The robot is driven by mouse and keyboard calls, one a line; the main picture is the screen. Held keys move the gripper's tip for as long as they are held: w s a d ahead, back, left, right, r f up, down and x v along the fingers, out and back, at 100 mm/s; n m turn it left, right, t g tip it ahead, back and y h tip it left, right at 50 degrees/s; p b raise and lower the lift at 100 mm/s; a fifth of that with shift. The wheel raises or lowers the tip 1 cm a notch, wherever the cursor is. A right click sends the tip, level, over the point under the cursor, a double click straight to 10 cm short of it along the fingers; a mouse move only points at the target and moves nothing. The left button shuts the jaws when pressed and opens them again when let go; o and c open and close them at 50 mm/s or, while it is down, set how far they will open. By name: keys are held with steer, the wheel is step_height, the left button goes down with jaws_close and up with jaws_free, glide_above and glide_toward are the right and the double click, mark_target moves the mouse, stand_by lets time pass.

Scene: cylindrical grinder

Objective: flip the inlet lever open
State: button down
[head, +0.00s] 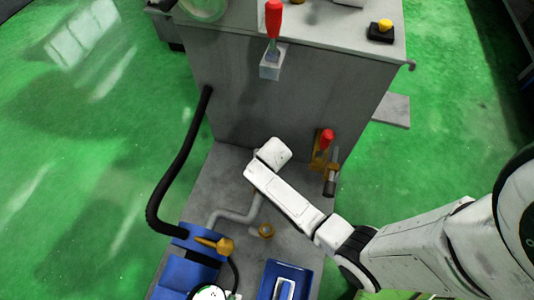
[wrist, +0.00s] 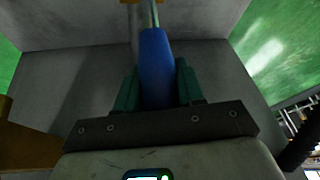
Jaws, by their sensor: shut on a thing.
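A lever with a blue grip (wrist: 157,52) on a thin metal rod shows in the wrist view. The rod runs up to a yellowish fitting at the top edge of the picture. My gripper (wrist: 157,78) has its teal fingers on both sides of the blue grip and is shut on it. No label shows whether this is the inlet lever. In the head view the gripper and the blue lever are hidden behind my white arm, in front of the grey cabinet.
A red-handled lever (head: 327,139) sits on a brass valve right of my arm; another red handle (head: 273,20) stands at the top. A black hose (head: 183,160) curves down at left.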

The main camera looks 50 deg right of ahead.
steer(key=a+h+b, duration=0.1)
steer(key=a+t+h+b, duration=0.1)
steer(key=b, duration=0.1)
steer(key=s+a+h+b, duration=0.1)
steer(key=b, duration=0.1)
steer(key=shift+r+t, duration=0.25)
steer(key=shift+t, duration=0.05)
steer(key=shift+s+a+r+n+h+b, duration=0.2)
steer(key=shift+a+h+b, duration=0.2)
steer(key=shift+b, duration=0.25)
steer(key=shift+s+a+r+n+h+b, duration=0.1)
steer(key=shift+a+r+h+b, duration=0.15)
steer(key=shift+h+b, duration=0.35)
steer(key=c, duration=0.8)
jaws_free()
steer(key=p+v, duration=0.3)
steer(key=v, duration=0.7)
steer(key=shift+s+a+r+p, duration=0.2)
steer(key=shift+s+p, duration=0.15)
steer(key=shift+p, duration=0.05)
